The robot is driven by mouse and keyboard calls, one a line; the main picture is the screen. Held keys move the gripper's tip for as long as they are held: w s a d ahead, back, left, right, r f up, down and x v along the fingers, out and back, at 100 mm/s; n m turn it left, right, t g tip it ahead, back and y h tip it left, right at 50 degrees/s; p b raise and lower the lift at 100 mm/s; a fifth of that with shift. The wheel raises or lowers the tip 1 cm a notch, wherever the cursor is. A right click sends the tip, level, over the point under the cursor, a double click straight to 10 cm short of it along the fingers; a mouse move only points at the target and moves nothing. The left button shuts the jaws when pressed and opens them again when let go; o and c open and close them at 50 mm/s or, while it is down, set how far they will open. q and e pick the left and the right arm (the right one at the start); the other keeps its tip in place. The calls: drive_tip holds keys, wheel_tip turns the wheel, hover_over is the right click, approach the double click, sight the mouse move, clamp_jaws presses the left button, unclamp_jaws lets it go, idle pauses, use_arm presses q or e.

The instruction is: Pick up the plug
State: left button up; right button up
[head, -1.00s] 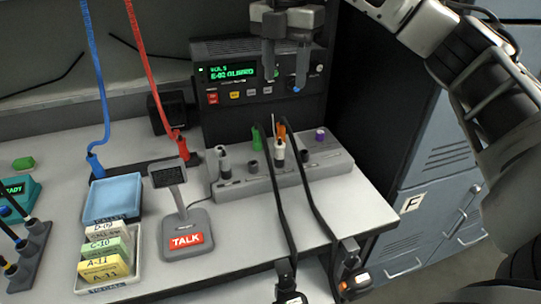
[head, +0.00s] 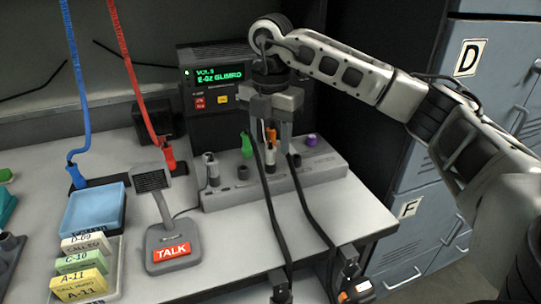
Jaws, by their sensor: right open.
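My right gripper (head: 271,146) points down over the grey socket strip (head: 318,169), fingers apart. Several plugs stand in the strip. An orange plug (head: 270,134) and a white plug (head: 268,156) show in the gap between the fingers, partly hidden by them. I cannot tell whether a finger touches either. A green plug (head: 247,146) stands just left of the fingers, a purple one (head: 311,141) to the right, and a grey-white one (head: 211,168) at the left end. Which one is the task's plug is not clear. My left gripper is not in view.
Two black cords (head: 312,218) run from near the gripper over the table's front edge. A desk microphone (head: 166,228) stands left of the strip, beside a blue tray (head: 94,210) and a card holder (head: 115,264). A radio unit (head: 212,80) stands behind. Lockers (head: 418,222) are at right.

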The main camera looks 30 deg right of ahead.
drive_tip(key=shift+f, duration=1.35)
drive_tip(key=c, duration=0.9)
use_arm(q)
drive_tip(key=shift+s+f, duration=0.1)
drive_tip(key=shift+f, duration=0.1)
use_arm(e)
drive_tip(key=shift+w+r, duration=0.1)
drive_tip(key=shift+r, duration=0.4)
wheel_tip(320, 180, up, 2)
drive_tip(key=shift+r, duration=0.25)
use_arm(q)
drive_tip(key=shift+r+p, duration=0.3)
drive_tip(key=shift+p, duration=0.45)
use_arm(e)
drive_tip(key=s+a+r, duration=0.4)
drive_tip(key=a+r, duration=0.5)
drive_tip(key=a, duration=0.4)
drive_tip(key=shift+a+r, duration=0.2)
drive_tip(key=shift+r, duration=0.1)
